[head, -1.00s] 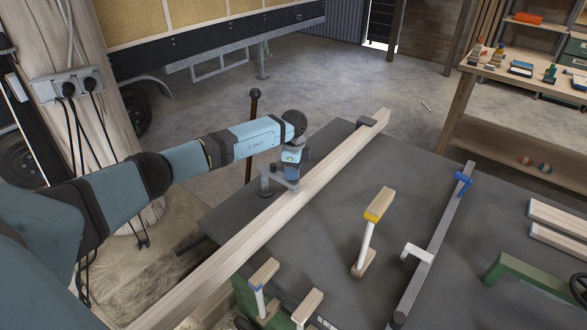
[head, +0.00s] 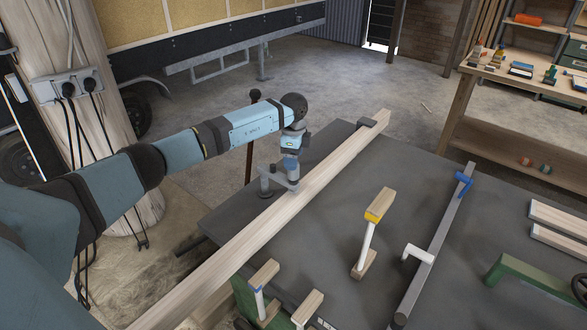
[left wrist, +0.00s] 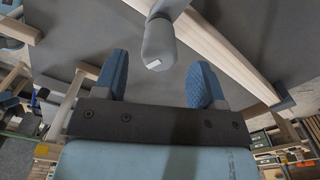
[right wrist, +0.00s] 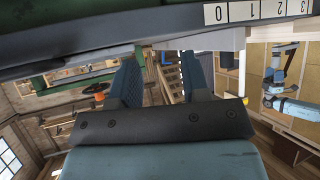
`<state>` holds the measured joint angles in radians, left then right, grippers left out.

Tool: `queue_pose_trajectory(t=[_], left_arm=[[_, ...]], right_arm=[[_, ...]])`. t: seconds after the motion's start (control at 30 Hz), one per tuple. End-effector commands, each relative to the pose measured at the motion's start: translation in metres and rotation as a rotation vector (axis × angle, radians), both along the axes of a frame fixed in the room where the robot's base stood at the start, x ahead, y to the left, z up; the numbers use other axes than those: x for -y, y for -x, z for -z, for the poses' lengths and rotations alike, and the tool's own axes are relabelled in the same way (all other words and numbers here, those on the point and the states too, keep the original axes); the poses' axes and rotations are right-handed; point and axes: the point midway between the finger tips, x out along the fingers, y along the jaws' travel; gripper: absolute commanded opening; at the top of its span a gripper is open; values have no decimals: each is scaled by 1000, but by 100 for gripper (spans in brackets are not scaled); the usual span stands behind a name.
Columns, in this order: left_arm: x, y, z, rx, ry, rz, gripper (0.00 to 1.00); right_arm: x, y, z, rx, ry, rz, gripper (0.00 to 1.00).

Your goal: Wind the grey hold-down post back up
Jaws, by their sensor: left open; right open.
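The grey hold-down post (head: 266,187) stands at the left edge of the dark bench top, its grey arm reaching over the long pale beam (head: 330,165). My left gripper (head: 291,161) points down just above the post's grey upright part. In the left wrist view the post's rounded grey end (left wrist: 158,45), with a small white mark, lies ahead of the gap between the blue fingers of my open left gripper (left wrist: 157,72). No finger visibly touches it there. My right gripper (right wrist: 163,70) is open and empty in the right wrist view; the head view does not show it.
The dark bench top (head: 320,235) carries a yellow-marked wooden piece (head: 379,205) on a white rod and a grey rail (head: 436,240) with blue and white fittings. A dark post (head: 252,120) stands behind my left arm. A numbered scale (right wrist: 255,10) runs close above my right gripper.

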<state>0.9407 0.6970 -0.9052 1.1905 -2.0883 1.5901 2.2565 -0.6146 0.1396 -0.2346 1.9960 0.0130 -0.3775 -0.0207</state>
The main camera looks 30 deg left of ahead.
Motion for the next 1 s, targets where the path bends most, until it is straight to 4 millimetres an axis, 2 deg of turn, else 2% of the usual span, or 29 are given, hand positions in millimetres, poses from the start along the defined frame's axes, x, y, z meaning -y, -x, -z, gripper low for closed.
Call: queue_pose_trajectory(t=[0.2, 0.4, 0.6, 1.0], left_arm=[[0, -1, -50, 4, 0, 0, 64], [0, -1, -79, 3, 0, -1, 64], [0, 0, -88, 1, 0, -1, 64], [0, 0, -88, 0, 0, -1, 64]], right_arm=[[0, 1, 10, -5, 1, 0, 43], [0, 1, 14, -6, 1, -1, 43], [0, 1, 14, -5, 1, -1, 43], [0, 0, 11, 1, -1, -1, 43]])
